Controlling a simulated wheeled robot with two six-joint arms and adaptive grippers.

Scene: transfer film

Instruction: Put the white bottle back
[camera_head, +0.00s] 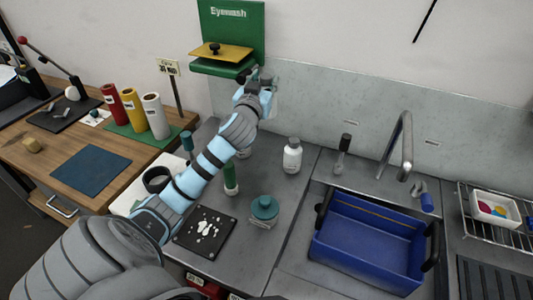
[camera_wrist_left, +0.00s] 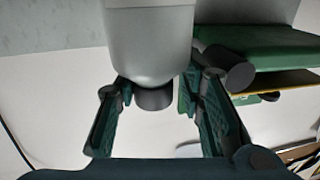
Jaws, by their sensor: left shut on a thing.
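My left gripper (camera_head: 264,82) is up at the wall, just right of the green Eyewash station (camera_head: 231,28). It is shut on the white bottle (camera_wrist_left: 150,45), which shows large between the fingers in the left wrist view; its dark cap (camera_wrist_left: 153,98) also shows there. In the head view the gripper hides most of the held bottle. The station's green shelf (camera_head: 221,68) and its yellow plate (camera_head: 220,52) are close to the gripper; the green shelf also shows in the left wrist view (camera_wrist_left: 270,55). My right gripper is not in view.
A teal-lidded jar (camera_head: 264,208), a green tube (camera_head: 230,178) and a black plate (camera_head: 190,240) are nearer. A blue crate (camera_head: 365,265) and a faucet (camera_head: 404,140) stand at right.

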